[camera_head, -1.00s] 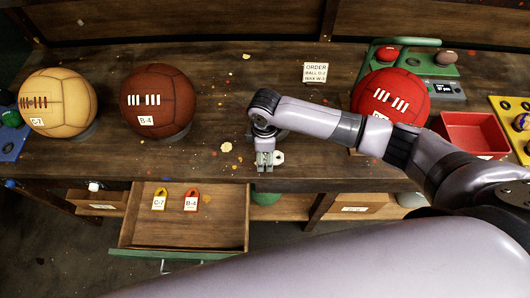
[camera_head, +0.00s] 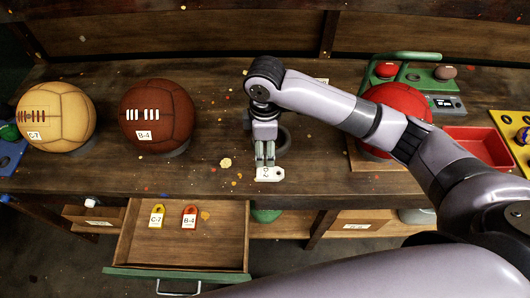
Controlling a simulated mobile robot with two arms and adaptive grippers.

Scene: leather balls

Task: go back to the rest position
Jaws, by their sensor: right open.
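My right gripper (camera_head: 265,163) is open, fingers pointing down, over the middle of the bench. A white tag (camera_head: 271,175) lies on the bench top just in front of its fingertips; I cannot tell whether they touch it. My right arm reaches in from the right and hides part of the bench. My left gripper is not in view.
A tan ball (camera_head: 68,112) and a brown ball (camera_head: 157,113) stand at left. A red ball (camera_head: 397,104) and a red tray (camera_head: 478,141) are at right, partly behind my arm. An open drawer (camera_head: 180,245) holding yellow and red tags juts out below the bench.

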